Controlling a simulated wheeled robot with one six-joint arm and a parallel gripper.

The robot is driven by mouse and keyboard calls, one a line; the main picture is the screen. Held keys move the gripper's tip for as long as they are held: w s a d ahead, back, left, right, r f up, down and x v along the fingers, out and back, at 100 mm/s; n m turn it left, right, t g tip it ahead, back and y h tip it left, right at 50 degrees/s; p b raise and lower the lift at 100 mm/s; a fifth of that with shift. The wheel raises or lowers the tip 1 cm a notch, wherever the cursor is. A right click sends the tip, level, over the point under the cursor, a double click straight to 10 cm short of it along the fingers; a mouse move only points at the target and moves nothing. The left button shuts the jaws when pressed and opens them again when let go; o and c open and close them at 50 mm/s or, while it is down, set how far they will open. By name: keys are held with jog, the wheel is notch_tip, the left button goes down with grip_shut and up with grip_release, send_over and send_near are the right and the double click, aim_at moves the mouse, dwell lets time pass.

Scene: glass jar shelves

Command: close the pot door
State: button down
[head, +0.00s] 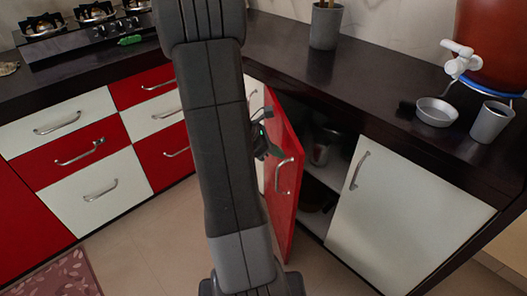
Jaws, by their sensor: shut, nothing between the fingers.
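The pot door is a red cabinet door (284,160) with a silver handle (285,176). It stands swung open, out from the dark cabinet opening (318,165), where pots (320,152) sit in shadow on shelves. My gripper (275,151) is shut and empty, at the upper left edge of the red door. It is partly hidden behind my arm, and I cannot tell whether it touches the door.
A closed white door (393,207) is right of the opening. White and red drawers (87,180) line the left. The dark counter (300,58) holds a stove (80,28), a plant pot (325,25), a metal bowl (436,112) and a cup (491,122).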

jog(key=shift+w+d, duration=0.1)
jog(key=shift+d, duration=0.85)
jog(key=shift+d+b, duration=0.3)
jog(key=shift+d, duration=0.1)
jog(key=w+d+n+t+y+b, duration=0.1)
jog(key=w+d+n+t+b, duration=0.1)
jog(key=d, duration=0.6)
jog(key=w+d+n+t+y+b, duration=0.1)
jog(key=w+d+n, duration=0.3)
jog(key=d, duration=0.5)
jog(key=shift+d+t+b, duration=0.2)
jog(key=shift+t+b, duration=0.5)
jog(key=shift+a, duration=0.1)
